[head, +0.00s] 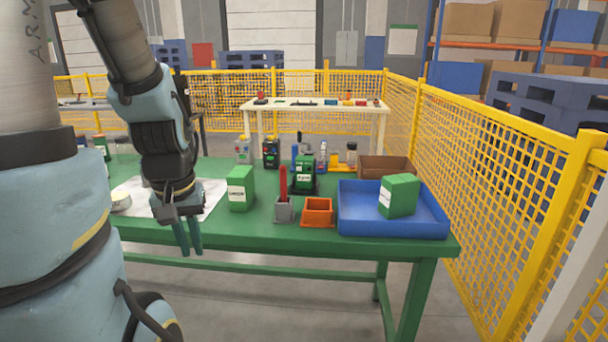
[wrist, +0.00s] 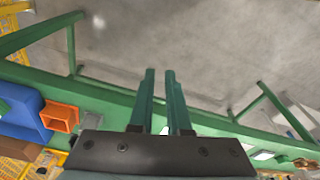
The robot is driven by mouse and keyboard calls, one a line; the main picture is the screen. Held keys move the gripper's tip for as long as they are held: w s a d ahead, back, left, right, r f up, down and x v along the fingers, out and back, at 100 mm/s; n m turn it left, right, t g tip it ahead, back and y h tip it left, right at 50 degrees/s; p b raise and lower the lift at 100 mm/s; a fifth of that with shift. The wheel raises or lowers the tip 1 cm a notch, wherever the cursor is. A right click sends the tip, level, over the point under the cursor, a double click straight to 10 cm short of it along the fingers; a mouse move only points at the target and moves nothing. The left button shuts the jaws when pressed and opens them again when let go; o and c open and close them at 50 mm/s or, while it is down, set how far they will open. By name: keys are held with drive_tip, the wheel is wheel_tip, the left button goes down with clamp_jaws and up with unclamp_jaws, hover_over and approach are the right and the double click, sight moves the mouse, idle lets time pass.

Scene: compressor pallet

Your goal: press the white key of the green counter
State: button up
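A dark green and black device (head: 305,172) with a pale label stands on the green table, behind the red-handled tool; it looks like the green counter. Its white key is too small to make out. My gripper (head: 188,238) hangs at the table's front edge, left of and nearer than the device, fingers pointing down. In the wrist view my gripper (wrist: 160,85) has its two teal fingers apart with a narrow empty gap, over the grey floor. The device cannot be made out in the wrist view.
A green box (head: 241,188), red-handled tool (head: 283,184) and orange bin (head: 317,211) stand along the table's front. A blue tray (head: 392,226) holds another green box (head: 399,195). Behind are a black device (head: 271,153), a grey device (head: 243,150) and a brown box (head: 386,167).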

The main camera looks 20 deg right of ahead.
clamp_jaws()
idle(0.5)
idle(0.3)
